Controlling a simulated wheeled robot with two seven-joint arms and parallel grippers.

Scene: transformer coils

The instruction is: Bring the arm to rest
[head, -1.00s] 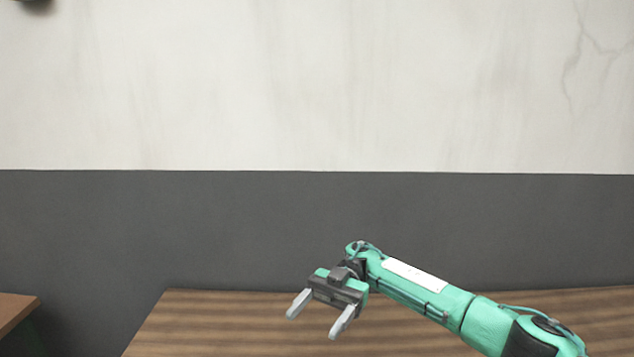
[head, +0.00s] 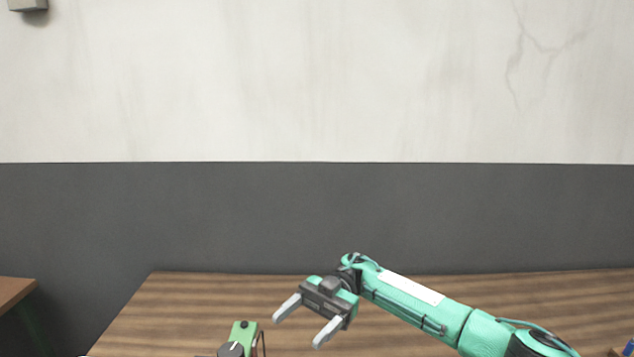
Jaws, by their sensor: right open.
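My right arm reaches in from the lower right, over the wooden table (head: 200,300). Its right gripper (head: 298,328) is open and empty, with its two grey fingers spread and pointing to the lower left. It appears above the table top and touches nothing that I can see. My left gripper is not in view.
A green and dark device (head: 243,336) shows at the bottom edge, left of the right gripper; its lower part is cut off. A blue item (head: 629,349) peeks in at the lower right corner. Another table (head: 14,291) stands at far left. The table's back stretch is clear.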

